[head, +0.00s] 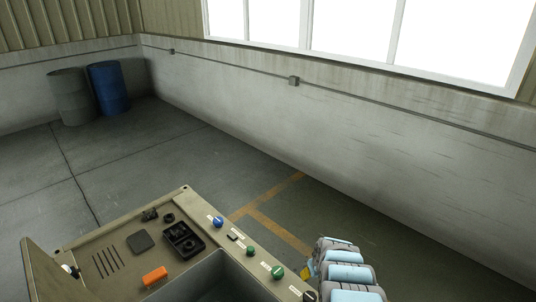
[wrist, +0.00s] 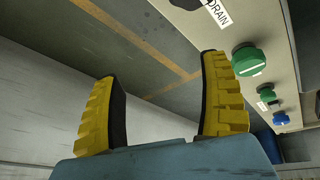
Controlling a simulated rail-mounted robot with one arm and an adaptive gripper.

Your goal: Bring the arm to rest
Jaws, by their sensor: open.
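My gripper (wrist: 162,103) shows in the wrist view with its two yellow, black-padded fingers spread apart and nothing between them. Behind the fingers are the grey floor and part of a beige machine panel (wrist: 262,22). In the head view my arm, grey with light blue covers, is at the lower right beside the panel's right edge. The gripper itself is not clearly seen there. The right finger appears close to the panel's edge in the wrist view; I cannot tell the exact gap.
The machine top (head: 122,232) carries an orange block (head: 154,276), a black tray (head: 183,240) and a dark square plate (head: 140,241). Knobs, one blue (head: 217,222), line its right edge. A grey drum (head: 71,97) and blue drum (head: 108,88) stand far back. Floor beyond is clear.

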